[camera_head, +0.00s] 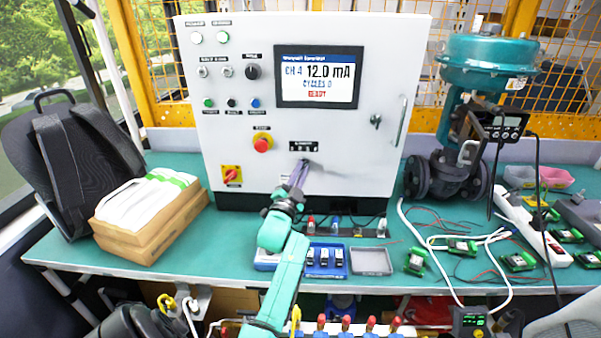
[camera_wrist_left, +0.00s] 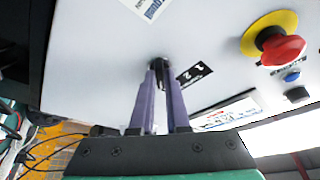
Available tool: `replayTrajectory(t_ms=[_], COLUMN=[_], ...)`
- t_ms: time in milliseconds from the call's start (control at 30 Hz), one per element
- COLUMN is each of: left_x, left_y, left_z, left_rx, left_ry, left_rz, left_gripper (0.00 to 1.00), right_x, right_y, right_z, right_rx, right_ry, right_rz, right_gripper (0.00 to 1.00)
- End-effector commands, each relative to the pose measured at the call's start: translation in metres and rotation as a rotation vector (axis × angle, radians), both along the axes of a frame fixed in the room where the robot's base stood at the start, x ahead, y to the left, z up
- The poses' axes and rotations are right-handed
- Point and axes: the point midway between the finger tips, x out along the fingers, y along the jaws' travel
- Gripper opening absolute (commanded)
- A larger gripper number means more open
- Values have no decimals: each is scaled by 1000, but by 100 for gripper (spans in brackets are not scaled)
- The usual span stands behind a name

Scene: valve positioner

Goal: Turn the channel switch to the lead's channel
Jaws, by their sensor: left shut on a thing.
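The white control cabinet (camera_head: 285,110) stands on the bench, with a screen (camera_head: 318,76) reading CH 4, 12.0 mA and CYCLES 0. My left gripper (camera_head: 301,164) is at the cabinet's lower middle, just below a small black label (camera_head: 304,147). In the left wrist view its two purple fingers are shut on a small black knob, the channel switch (camera_wrist_left: 158,64). A black label with white numbers (camera_wrist_left: 194,74) is beside the knob. The fingers hide much of the knob, so its pointer setting cannot be told. My right gripper is not in view.
A red emergency button (camera_head: 263,143) and a red-yellow switch (camera_head: 231,175) are left of my gripper. Coloured plugs (camera_head: 336,222) line the cabinet's foot. A blue tray (camera_head: 327,260) and grey tray (camera_head: 371,261) lie in front. A valve (camera_head: 450,172) and loose wires are right.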

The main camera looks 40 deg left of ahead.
Motion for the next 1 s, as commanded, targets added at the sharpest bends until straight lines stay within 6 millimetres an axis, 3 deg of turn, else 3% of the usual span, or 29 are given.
replayTrajectory(t_ms=[500, 1000], left_x=[2, 2], left_y=[-2, -3], left_z=[-4, -2], left_rx=[-239, -396], left_ry=[-182, -302], left_rz=[0, 0], left_gripper=[0, 0], right_x=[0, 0], right_y=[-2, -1], right_z=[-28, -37], right_rx=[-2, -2], right_ry=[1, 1], right_rz=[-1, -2], right_gripper=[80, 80])
